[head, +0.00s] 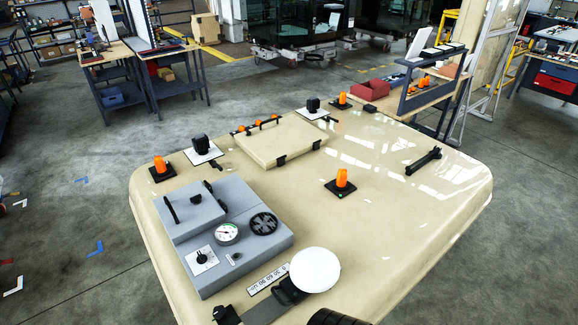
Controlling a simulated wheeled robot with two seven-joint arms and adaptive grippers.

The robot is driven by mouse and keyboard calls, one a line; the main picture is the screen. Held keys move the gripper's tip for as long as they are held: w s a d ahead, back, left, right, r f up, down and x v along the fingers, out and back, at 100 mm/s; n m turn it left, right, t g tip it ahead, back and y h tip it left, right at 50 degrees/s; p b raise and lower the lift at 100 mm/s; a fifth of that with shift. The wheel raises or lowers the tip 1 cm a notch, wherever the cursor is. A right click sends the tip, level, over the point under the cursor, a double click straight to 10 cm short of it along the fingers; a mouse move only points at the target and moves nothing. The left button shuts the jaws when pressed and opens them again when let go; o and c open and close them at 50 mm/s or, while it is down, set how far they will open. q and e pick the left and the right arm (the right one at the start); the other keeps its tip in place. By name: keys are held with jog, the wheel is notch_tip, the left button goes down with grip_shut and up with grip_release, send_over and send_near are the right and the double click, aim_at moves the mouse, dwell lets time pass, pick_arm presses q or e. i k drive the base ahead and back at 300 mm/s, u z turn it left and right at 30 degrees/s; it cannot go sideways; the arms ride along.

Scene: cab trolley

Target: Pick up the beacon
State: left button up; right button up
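Several orange beacons are in the head view. One beacon (342,179) stands upright on a square black base near the middle of the cream cab roof panel (400,215). Another beacon (159,165) stands on a black base at the panel's left edge. A third beacon (342,99) stands on a black base at the far edge. The frame does not show which one is meant. Nothing touches the middle beacon.
A grey box with a gauge (227,233) fills the panel's left side. A raised cream hatch (281,141) lies behind. A white disc (316,268) is at the front, and a black handle (423,160) at right. The panel around the middle beacon is clear.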

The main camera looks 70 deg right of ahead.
aim_at(341, 183)
jog(key=z, duration=2.65)
